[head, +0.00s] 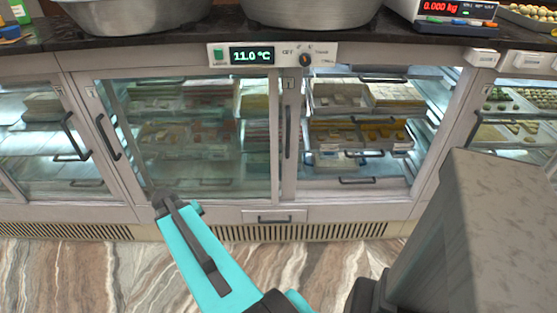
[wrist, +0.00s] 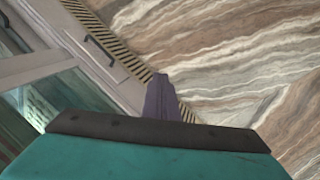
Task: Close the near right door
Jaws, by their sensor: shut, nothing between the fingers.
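The near right door (head: 287,165) appears to be a sliding glass door with a pale frame and a vertical dark handle (head: 287,131). It stands slid to the left, overlapping the near left door (head: 140,205), so the right half of the cabinet is open. The left door has its own handle (head: 108,137) at its left edge. My gripper (head: 163,199) is shut and empty, low in front of the left door's bottom-left corner, well left of and below the right door's handle. In the wrist view its fingers (wrist: 160,98) point toward the base grille.
Trays of sweets (head: 345,98) show in the open half. Below are a small drawer (head: 274,216) and a vent grille (head: 310,231). The countertop (head: 370,45) carries steel bowls (head: 130,14), a scale (head: 440,12) and a temperature panel (head: 272,55) at its edge. The marble floor (head: 80,280) is clear.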

